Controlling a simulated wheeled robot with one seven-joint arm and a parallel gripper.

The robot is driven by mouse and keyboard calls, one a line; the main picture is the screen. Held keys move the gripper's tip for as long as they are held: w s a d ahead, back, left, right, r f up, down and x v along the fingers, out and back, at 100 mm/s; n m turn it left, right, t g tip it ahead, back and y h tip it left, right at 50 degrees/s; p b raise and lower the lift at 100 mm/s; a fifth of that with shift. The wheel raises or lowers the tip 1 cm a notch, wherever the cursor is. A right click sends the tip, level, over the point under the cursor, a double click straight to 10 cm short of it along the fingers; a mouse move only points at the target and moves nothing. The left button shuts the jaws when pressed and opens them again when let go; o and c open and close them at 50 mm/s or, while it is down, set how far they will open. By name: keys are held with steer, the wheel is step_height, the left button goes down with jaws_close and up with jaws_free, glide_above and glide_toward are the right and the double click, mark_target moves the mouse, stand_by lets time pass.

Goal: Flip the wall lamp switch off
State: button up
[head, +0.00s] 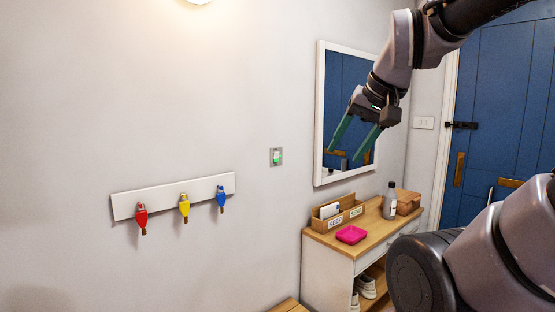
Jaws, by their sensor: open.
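A small wall switch (276,157) with a grey plate and a green-and-white middle is on the pale wall, left of the mirror. A lit lamp (199,2) shows at the top edge of the head view, mostly cut off, with a warm glow on the wall. My gripper (347,154) has two green fingers spread apart and is empty. It is in front of the mirror, to the right of the switch and apart from it. The switch's exact lever position is too small to tell.
A white rail (160,197) holds red, yellow and blue hanging items. Another white switch plate (423,122) is near the blue door (500,100).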

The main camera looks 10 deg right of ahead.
steer(key=shift+w+a+f, duration=0.1)
steer(key=shift+a+f, duration=0.05)
steer(key=shift+a, duration=0.05)
steer(key=c, duration=0.5)
steer(key=a, duration=0.1)
steer(key=w+a+f+m+g+y, duration=0.2)
steer(key=a, duration=0.1)
steer(key=shift+w, duration=0.25)
jaws_close()
steer(key=w+a+m+y, duration=0.4)
steer(key=w, duration=0.3)
steer(key=w+a+m+y, duration=0.3)
steer(key=w+m+y, duration=0.15)
steer(key=w, duration=0.35)
steer(key=w+d+f+m+t+h, duration=0.1)
steer(key=w+d+f+m+t, duration=0.4)
steer(key=w, duration=0.5)
steer(key=w+d+f+m+t+h, duration=0.2)
steer(key=w+d+f+m+t, duration=0.4)
steer(key=w+d+m, duration=0.3)
steer(key=shift+w+d+f+m+t, duration=0.15)
steer(key=shift+w+f+m+t, duration=0.2)
steer(key=shift+w+m, duration=0.4)
steer(key=shift+w+r, duration=0.1)
steer(key=shift+r, duration=0.05)
